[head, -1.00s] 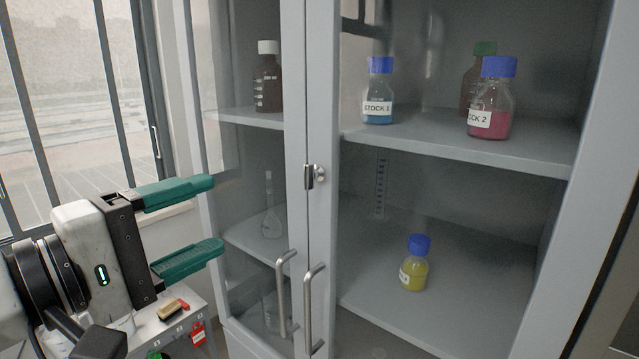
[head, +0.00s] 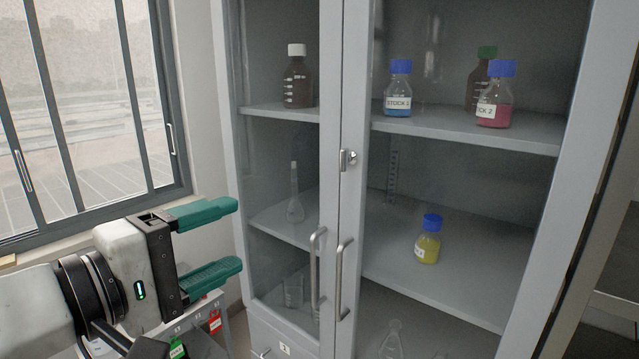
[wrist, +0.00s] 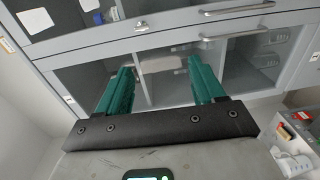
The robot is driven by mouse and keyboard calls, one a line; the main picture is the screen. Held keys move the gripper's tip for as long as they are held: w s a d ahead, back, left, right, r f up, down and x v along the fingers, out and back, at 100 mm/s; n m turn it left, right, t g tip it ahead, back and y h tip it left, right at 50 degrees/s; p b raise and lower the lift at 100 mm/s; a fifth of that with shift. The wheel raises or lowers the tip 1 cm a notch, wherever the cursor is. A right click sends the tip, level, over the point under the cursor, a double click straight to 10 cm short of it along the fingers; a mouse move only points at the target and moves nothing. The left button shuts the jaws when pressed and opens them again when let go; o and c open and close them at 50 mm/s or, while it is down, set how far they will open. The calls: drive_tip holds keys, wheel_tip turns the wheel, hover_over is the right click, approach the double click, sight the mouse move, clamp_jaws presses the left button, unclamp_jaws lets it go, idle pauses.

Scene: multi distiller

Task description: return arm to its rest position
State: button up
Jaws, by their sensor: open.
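My gripper (head: 238,238) is at the lower left in the head view. Its two green fingers are wide apart, with nothing between them. It points right toward the grey cabinet (head: 354,60), in front of its left door. In the wrist view my gripper (wrist: 160,85) is also open and empty, with cabinet fronts and handles beyond the fingers. Whether the fingertips touch anything is not clear, but they appear apart from the cabinet.
The cabinet holds a blue STOCK 1 bottle (head: 398,90), a pink bottle (head: 496,95), a yellow bottle (head: 428,240) and brown bottles. Door handles (head: 340,280) stick out near my gripper. A bench with red and green tags (head: 215,322) lies below it. A window (head: 90,100) is at left.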

drive_tip(key=w+d+f+g+y, duration=0.1)
drive_tip(key=w+d+f+g, duration=0.1)
drive_tip(key=d+f, duration=0.55)
drive_tip(key=w+d+f+g+y, duration=0.15)
drive_tip(key=d+f, duration=0.25)
drive_tip(key=f, duration=0.6)
drive_tip(key=s+d+f+m+g+y, duration=0.1)
drive_tip(key=s+d+f+m+g, duration=0.15)
drive_tip(key=d+f, duration=0.55)
drive_tip(key=s+d+f+m+g+y, duration=0.1)
drive_tip(key=s+d+f+g, duration=0.15)
drive_tip(key=d+f, duration=0.6)
drive_tip(key=s+d+f+m+g+y+b, duration=0.1)
drive_tip(key=s+d+f+m, duration=0.15)
drive_tip(key=s+f, duration=0.25)
drive_tip(key=s+d+f+m+g+y, duration=0.1)
drive_tip(key=s+d+f, duration=0.3)
drive_tip(key=s+f, duration=0.15)
drive_tip(key=s+d+f+m+g+y, duration=0.1)
drive_tip(key=s+d+f+m+y, duration=0.1)
drive_tip(key=s, duration=0.5)
drive_tip(key=s+d+f+m+g+y, duration=0.1)
drive_tip(key=s+d+f+m+y, duration=0.1)
drive_tip(key=s, duration=0.6)
drive_tip(key=shift+s+f+b, duration=0.3)
drive_tip(key=shift+f, duration=0.3)
